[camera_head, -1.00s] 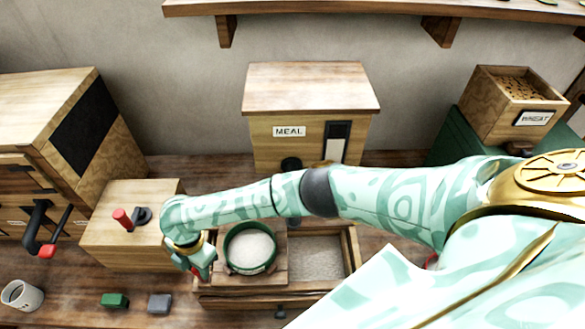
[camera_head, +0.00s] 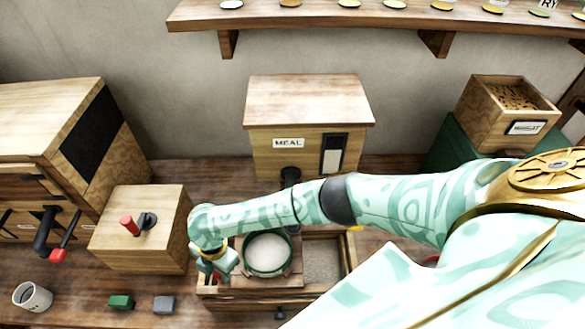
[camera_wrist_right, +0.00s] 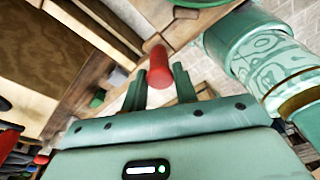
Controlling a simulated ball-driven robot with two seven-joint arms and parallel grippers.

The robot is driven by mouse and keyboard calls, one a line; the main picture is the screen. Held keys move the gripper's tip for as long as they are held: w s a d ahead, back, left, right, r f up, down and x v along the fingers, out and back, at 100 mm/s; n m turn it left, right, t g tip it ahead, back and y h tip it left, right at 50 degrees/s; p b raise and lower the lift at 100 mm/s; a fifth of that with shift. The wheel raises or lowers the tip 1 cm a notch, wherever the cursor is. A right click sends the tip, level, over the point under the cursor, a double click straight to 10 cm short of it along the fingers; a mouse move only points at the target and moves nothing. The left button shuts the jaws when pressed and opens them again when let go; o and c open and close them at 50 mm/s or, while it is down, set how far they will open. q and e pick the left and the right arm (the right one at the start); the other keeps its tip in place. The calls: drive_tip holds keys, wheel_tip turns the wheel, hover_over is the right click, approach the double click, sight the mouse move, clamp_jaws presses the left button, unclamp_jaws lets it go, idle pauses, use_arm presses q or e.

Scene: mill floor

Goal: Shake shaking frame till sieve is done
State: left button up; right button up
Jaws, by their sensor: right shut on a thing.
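The round green sieve (camera_head: 268,271) holds pale flour-like stuff and sits in the small wooden shaking frame (camera_head: 240,281). The frame rests over a long open wooden box (camera_head: 349,262), whose right part shows bare inside. My right gripper (camera_head: 218,268) is at the frame's left end, shut on its red handle. In the right wrist view the red handle (camera_wrist_right: 159,68) stands between the two green fingers (camera_wrist_right: 159,88). My right forearm passes just behind the sieve and hides part of the box's back. My left gripper is not in view.
The MEAL bin (camera_head: 270,155) stands behind the box. A wooden block with a red-knobbed crank (camera_head: 140,262) is close on the left. A mug (camera_head: 33,297), a green block (camera_head: 121,302) and a grey block (camera_head: 164,305) lie front left. A wheat bin (camera_head: 485,119) is back right.

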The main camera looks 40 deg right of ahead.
drive_tip(key=w+a+b, duration=0.1)
drive_tip(key=a, duration=0.1)
drive_tip(key=w+a+b, duration=0.3)
drive_tip(key=shift+a+f, duration=0.15)
drive_tip(key=shift+a, duration=0.2)
drive_tip(key=shift+w+a, duration=0.1)
drive_tip(key=shift+a, duration=0.15)
drive_tip(key=shift+d+r, duration=0.1)
drive_tip(key=shift+r, duration=0.1)
drive_tip(key=s+d+p, duration=0.1)
drive_tip(key=d+p, duration=0.1)
drive_tip(key=s+d+p, duration=0.2)
drive_tip(key=p, duration=0.1)
drive_tip(key=s+d+p, duration=0.1)
drive_tip(key=d+p, duration=0.1)
drive_tip(key=d, duration=0.1)
drive_tip(key=shift+s+r+p, duration=0.2)
drive_tip(key=shift+s+p, duration=0.1)
drive_tip(key=shift+s, duration=0.1)
drive_tip(key=shift+s+d+f, duration=0.15)
drive_tip(key=shift+s+d, duration=0.15)
drive_tip(key=shift+d, duration=0.1)
